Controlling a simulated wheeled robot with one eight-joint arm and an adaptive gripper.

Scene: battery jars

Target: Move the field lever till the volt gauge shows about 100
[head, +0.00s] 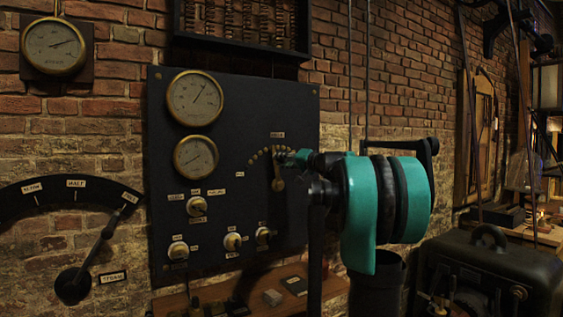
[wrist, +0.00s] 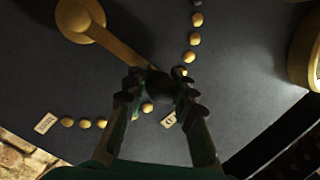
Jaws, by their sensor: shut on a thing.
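The field lever (head: 277,170) is a brass arm on the dark panel, with a row of brass studs arcing to its left. It stands close to upright, pivot at the bottom. In the wrist view the brass lever (wrist: 122,52) runs from its round pivot to a dark knob (wrist: 157,86). My gripper (wrist: 158,97) is shut on that knob, one finger on each side. In the head view my gripper (head: 288,157) hides the lever's top. Two round brass gauges sit on the panel; the upper gauge's (head: 195,98) needle points up and right. Their labels are too small to read.
The lower gauge (head: 195,155) and several knobs (head: 196,206) are left of the lever. Another gauge (head: 54,46) hangs on the brick wall. A big lever with a dark arc scale (head: 75,190) is at far left. A wooden shelf (head: 180,301) juts out below the panel.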

